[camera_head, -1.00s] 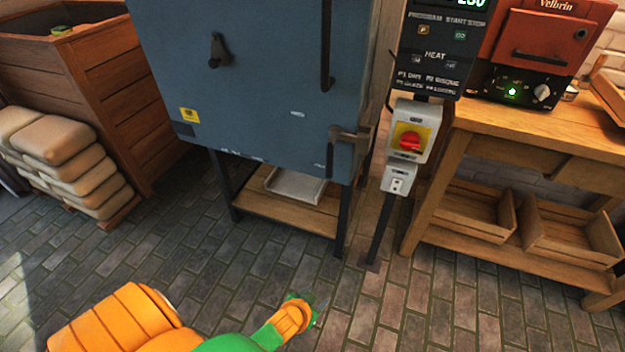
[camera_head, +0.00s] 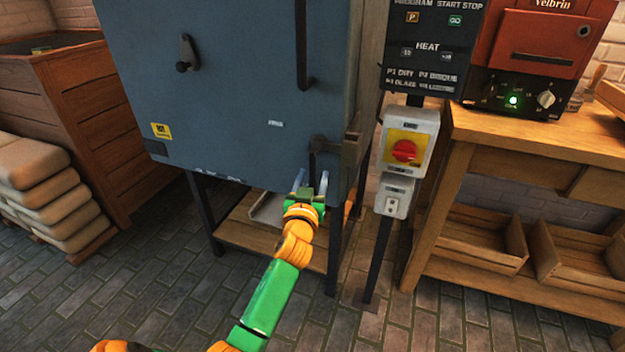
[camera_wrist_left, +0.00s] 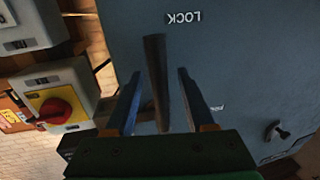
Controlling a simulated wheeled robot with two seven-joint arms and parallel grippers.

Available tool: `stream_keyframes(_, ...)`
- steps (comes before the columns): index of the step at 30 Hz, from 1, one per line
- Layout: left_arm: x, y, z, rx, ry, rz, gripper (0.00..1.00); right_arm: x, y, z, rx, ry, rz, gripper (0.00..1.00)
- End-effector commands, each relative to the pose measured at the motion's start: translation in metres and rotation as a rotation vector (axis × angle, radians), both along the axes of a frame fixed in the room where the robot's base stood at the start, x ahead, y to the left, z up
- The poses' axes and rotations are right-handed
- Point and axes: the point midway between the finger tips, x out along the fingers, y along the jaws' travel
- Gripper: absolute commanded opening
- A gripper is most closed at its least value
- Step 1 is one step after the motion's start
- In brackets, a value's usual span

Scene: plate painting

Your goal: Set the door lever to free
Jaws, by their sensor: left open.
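The door lever (camera_head: 311,164) is a dark bar at the lower right of the blue-grey kiln door (camera_head: 240,100). It hangs down from its pivot. In the left wrist view the lever (camera_wrist_left: 157,75) shows near an upside-down LOCK label (camera_wrist_left: 185,18). A second label is partly hidden by a finger and unreadable. My left gripper (camera_head: 311,181) is open just below and in front of the lever's lower end. In the left wrist view its fingers (camera_wrist_left: 160,88) lie on either side of the lever, with gaps visible; contact is not seen. My right gripper is not in view.
A switch box with a red knob (camera_head: 404,151) stands on a post right of the kiln. A wooden bench (camera_head: 540,132) with a red oven (camera_head: 545,45) is at right. Stacked sacks (camera_head: 45,190) and a wooden crate (camera_head: 85,115) are at left.

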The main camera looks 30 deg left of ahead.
Motion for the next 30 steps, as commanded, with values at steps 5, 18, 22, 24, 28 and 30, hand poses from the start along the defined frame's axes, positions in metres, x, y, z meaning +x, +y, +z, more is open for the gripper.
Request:
stream_keyframes(5, -0.0002, -0.0002, -0.0003, 0.0, 0.0, 0.0, 0.14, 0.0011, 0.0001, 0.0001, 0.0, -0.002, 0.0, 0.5)
stream_keyframes(18, -0.0003, -0.0004, -0.0007, 0.0, 0.001, -0.001, 0.0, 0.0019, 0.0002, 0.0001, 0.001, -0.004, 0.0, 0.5)
stream_keyframes(22, -0.0004, -0.0004, -0.0008, 0.0, 0.001, -0.001, 0.0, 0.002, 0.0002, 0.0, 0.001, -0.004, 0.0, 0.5)
stream_keyframes(24, -0.0004, -0.0004, -0.0008, 0.0, 0.002, -0.001, 0.0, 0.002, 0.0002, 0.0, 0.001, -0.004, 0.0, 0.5)
stream_keyframes(28, -0.0004, -0.0004, -0.0009, 0.0, 0.002, -0.001, 0.0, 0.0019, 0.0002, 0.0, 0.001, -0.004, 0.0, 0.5)
stream_keyframes(30, -0.0004, -0.0004, -0.001, 0.0, 0.002, -0.001, 0.0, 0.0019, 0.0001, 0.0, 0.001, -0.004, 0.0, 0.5)
